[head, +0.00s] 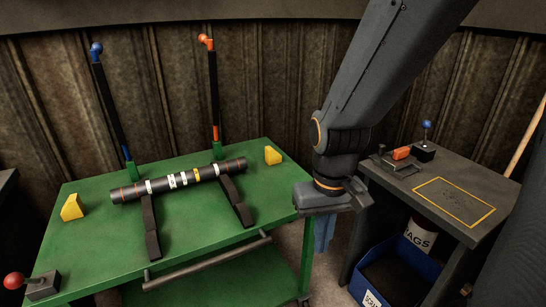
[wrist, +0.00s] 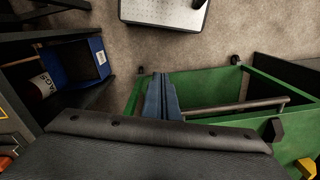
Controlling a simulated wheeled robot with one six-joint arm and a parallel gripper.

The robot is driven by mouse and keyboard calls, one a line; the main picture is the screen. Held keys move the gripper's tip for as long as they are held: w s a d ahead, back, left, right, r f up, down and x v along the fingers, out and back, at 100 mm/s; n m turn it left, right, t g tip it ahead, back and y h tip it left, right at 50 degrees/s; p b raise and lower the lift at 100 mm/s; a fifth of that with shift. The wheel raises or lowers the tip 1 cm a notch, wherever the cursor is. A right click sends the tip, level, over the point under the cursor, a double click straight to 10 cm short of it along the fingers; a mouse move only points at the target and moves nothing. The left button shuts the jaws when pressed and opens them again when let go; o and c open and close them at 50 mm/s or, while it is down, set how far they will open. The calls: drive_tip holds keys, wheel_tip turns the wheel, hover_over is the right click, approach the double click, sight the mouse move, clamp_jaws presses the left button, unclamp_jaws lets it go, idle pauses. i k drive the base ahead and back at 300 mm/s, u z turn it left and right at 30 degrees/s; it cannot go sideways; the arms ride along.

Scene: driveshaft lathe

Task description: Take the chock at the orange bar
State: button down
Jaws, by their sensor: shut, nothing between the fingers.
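The yellow chock (head: 272,155) by the orange bar (head: 214,95) sits on the far right part of the green cart top (head: 100,250), at the right end of the dark shaft (head: 180,180). A yellow piece at the lower right edge of the wrist view (wrist: 308,166) may be this chock. A second yellow chock (head: 71,208) sits at the left, by the blue bar (head: 110,105). My gripper (head: 322,200) is shut and empty, just right of the cart and apart from the chock.
A grey bench (head: 440,185) stands at the right, with a blue bin (head: 398,272) below. A red-knobbed lever (head: 14,281) is at front left.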

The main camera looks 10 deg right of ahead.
sight(272, 156)
drive_tip(key=z, duration=0.35)
drive_tip(key=i, duration=0.9)
drive_tip(key=u, duration=0.5)
